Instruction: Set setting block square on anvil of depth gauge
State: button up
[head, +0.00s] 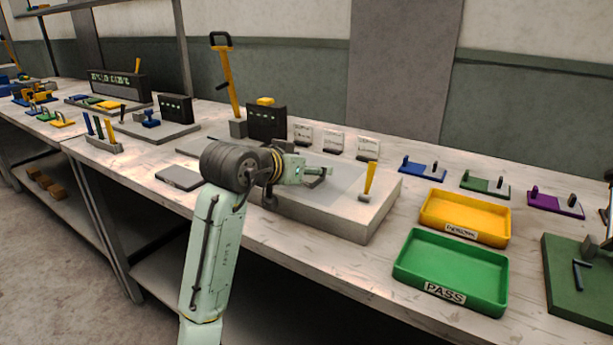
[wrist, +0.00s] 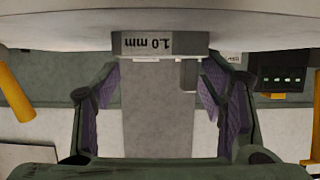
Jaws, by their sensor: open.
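My gripper (head: 318,172) is open, level above the large grey plate (head: 345,215), and points away to the right. In the wrist view its purple-padded fingers (wrist: 160,95) stand wide apart. In the head view my gripper largely hides that spot. A black display box (head: 266,122), possibly the depth gauge's, stands behind; I cannot make out the anvil.
A short yellow lever (head: 369,180) rises from the plate, right of my gripper. Small white cards (head: 333,140) stand behind the plate. A yellow tray (head: 465,215) and a green PASS tray (head: 452,270) sit to the right. A tall yellow handle (head: 226,75) rises at the back.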

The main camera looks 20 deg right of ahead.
grip_shut()
dwell(0.7)
dwell(0.3)
